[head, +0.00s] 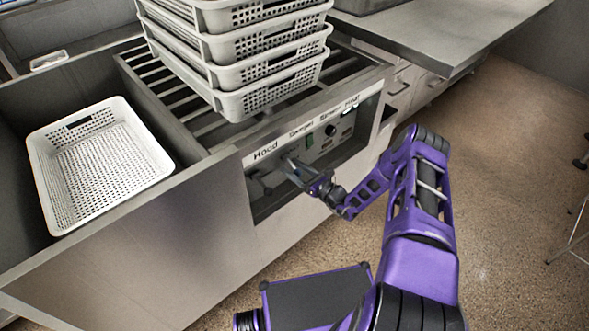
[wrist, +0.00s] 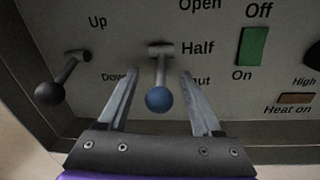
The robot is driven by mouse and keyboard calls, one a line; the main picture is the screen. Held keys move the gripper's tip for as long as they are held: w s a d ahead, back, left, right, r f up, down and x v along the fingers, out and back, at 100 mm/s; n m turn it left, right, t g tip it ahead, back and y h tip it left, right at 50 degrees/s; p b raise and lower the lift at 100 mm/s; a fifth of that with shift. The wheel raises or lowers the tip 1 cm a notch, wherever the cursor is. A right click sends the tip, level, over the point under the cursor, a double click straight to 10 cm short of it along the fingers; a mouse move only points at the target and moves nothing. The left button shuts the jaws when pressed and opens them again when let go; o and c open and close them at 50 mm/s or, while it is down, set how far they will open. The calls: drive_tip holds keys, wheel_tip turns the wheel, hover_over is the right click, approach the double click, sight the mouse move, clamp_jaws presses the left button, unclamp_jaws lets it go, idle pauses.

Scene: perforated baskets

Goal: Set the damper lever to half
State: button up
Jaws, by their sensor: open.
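In the wrist view the damper lever (wrist: 158,98) has a blue ball knob on a short metal stem. The stem sticks out from its pivot beside the word Half, between Open above and Shut below. Its knob appears lower than Half in the picture; I cannot tell its exact setting. My gripper (wrist: 160,74) is open, one finger on each side of the lever, with visible gaps to the knob. In the head view my gripper (head: 300,172) is at the control panel (head: 322,138) and hides the lever there.
A black-knobbed lever (wrist: 48,93) marked Up and Down stands left of the damper lever. A green switch (wrist: 252,46) and an orange switch (wrist: 295,98) are to the right. Stacked baskets (head: 262,98) stand above the panel; another basket (head: 52,205) sits at left. Open floor lies right.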

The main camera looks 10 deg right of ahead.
clamp_jaws()
idle(1.3)
